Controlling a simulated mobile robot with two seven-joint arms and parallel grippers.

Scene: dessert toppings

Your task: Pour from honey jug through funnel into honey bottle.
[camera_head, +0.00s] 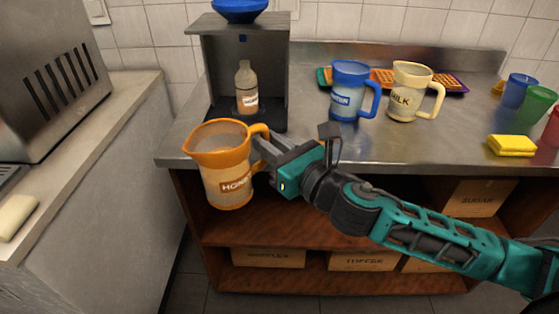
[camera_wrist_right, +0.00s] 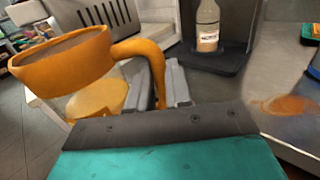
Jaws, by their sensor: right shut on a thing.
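The orange-rimmed honey jug (camera_head: 226,180) hangs in front of the counter's left front corner, roughly upright. My right gripper (camera_head: 262,150) is shut on its orange handle; the wrist view shows the fingers (camera_wrist_right: 165,88) around the handle and the jug (camera_wrist_right: 62,68) at left. The honey bottle (camera_head: 246,92) stands upright inside a dark open-fronted stand (camera_head: 217,60), and also shows in the wrist view (camera_wrist_right: 208,22). A blue funnel (camera_head: 240,8), cut off by the frame top, sits on the stand's top, above the bottle. My left gripper is not in view.
A blue jug (camera_head: 347,95) and a cream milk jug (camera_head: 407,97) stand right of the stand, before trays of waffles (camera_head: 383,77). A yellow sponge (camera_head: 511,146) and coloured cups (camera_head: 540,103) are at right. The counter's front middle is clear. An orange-brown patch (camera_wrist_right: 288,105) shows on the counter.

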